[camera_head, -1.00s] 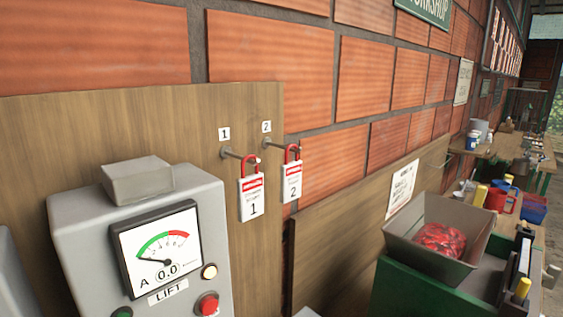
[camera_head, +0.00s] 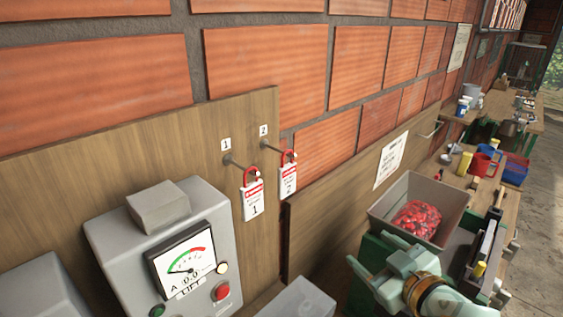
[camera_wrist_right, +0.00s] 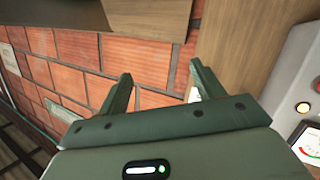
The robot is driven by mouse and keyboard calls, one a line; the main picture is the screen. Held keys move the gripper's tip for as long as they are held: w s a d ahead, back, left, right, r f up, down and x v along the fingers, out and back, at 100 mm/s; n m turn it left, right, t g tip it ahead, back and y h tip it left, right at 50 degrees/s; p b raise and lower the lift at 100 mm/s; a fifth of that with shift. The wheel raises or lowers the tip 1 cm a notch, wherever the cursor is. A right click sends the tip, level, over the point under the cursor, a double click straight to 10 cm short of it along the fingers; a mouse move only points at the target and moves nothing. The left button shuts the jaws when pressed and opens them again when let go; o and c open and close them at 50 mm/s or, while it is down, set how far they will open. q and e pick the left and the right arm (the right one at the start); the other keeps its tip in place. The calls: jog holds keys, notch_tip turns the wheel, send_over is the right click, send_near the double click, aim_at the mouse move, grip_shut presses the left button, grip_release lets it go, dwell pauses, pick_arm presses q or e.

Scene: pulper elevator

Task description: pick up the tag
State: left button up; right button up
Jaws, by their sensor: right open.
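Two white tags with red headers hang from red shackles on pegs on a wooden board. Tag 1 (camera_head: 253,203) is on the left, under the number 1 plate (camera_head: 226,144). Tag 2 (camera_head: 288,181) is to its right, under the number 2 plate (camera_head: 263,130). My right gripper (camera_head: 370,250) is open and empty at the lower right of the head view, apart from both tags. In the right wrist view the open jaws (camera_wrist_right: 160,75) face the brick wall, with a small white patch partly hidden behind the right finger; I cannot tell which tag it is. My left gripper is not in view.
A grey LIFT box (camera_head: 165,250) with a dial and buttons stands left of the tags. A grey bin (camera_head: 385,205) of red pieces sits beyond my right gripper. Bare board lies around the tags.

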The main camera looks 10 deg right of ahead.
jog(key=a+r+n+y, duration=0.1)
jog(key=a+r+y, duration=0.5)
jog(key=r, duration=0.4)
jog(key=y, duration=0.1)
send_near(288, 178)
jog(key=x, duration=0.5)
jog(key=shift+w+d, duration=0.15)
jog(key=shift+w, duration=0.1)
jog(key=shift+y, duration=0.3)
jog(key=p+x, duration=0.1)
jog(key=x, duration=0.4)
jog(key=shift+w+a, duration=0.1)
jog(key=shift+a, duration=0.25)
jog(key=shift+d, duration=0.1)
jog(key=shift+c, duration=0.4)
jog(key=c, duration=1)
